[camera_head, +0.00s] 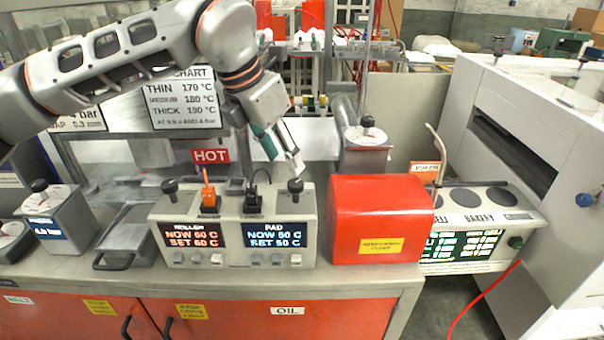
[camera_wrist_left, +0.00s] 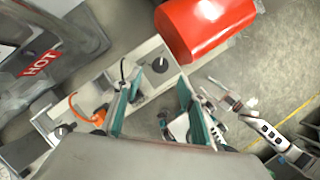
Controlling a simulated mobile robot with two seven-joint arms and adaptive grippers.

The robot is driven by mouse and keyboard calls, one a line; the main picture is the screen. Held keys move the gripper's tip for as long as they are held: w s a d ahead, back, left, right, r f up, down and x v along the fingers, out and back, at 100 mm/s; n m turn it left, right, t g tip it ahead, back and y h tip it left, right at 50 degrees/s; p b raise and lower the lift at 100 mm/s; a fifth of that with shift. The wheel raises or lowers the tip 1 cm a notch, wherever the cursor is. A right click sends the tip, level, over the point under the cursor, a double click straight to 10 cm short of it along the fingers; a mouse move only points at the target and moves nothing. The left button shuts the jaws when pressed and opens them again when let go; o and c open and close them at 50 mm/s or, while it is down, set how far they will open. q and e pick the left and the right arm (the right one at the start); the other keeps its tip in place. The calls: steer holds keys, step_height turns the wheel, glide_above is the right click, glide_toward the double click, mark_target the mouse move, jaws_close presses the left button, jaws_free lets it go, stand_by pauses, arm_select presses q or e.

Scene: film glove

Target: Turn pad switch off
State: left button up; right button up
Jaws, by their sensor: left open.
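Black knobs (camera_head: 295,188) stand near both ends of the box top. A red cover (camera_head: 382,215) is close on the right. A HOT sign (camera_head: 211,156) stands behind. A grey tray (camera_head: 125,238) lies left. Free floor shows right of the counter.

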mark_target(295, 183)
arm_select(q)
steer(key=p+x, duration=0.1)
steer(key=x, duration=0.6)
steer(key=shift+f, duration=0.35)
steer(key=c, duration=1.1)
